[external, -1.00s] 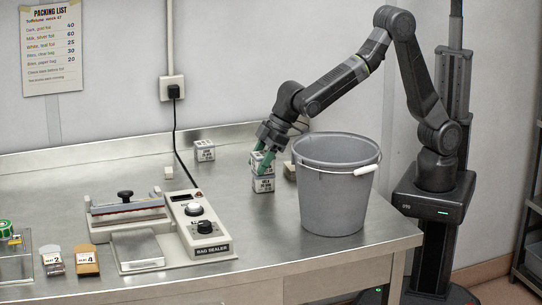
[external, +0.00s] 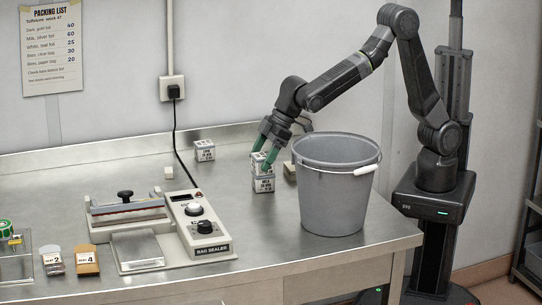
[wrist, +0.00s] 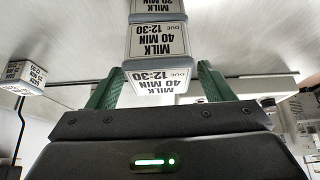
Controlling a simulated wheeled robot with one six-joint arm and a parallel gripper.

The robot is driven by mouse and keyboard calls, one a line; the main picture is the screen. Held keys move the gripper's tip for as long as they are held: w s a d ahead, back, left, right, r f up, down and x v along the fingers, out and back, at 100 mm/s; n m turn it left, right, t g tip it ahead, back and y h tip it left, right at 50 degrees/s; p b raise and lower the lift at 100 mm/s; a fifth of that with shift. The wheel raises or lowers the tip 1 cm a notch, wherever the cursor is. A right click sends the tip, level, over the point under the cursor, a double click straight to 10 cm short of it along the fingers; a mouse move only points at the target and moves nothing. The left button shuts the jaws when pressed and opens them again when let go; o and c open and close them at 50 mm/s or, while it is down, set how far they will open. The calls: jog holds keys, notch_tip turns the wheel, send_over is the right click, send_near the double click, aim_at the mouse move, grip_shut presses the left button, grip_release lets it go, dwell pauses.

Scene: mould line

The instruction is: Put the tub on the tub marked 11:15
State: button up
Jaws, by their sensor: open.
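Two small white tubs stand stacked on the bench in the external view, left of the grey bucket. The upper tub (external: 258,163) sits on the lower tub (external: 263,185). In the wrist view, which is upside down, the upper tub (wrist: 158,50) reads MILK 40 MIN, DUE 12:30. The lower tub (wrist: 156,6) shows only part of its label, and its due time is cut off. My gripper (external: 263,160) is open, with its green fingers on either side of the upper tub and gaps showing beside it in the wrist view.
The grey bucket (external: 336,200) stands close on the right.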

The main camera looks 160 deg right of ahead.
jog(key=v, duration=1)
jog(key=shift+r+b, duration=0.15)
jog(key=shift+b, duration=0.15)
jog(key=shift+s, duration=0.1)
jog(key=x, duration=1.2)
jog(key=shift+f+p, duration=0.3)
jog(key=shift+r, duration=1.7)
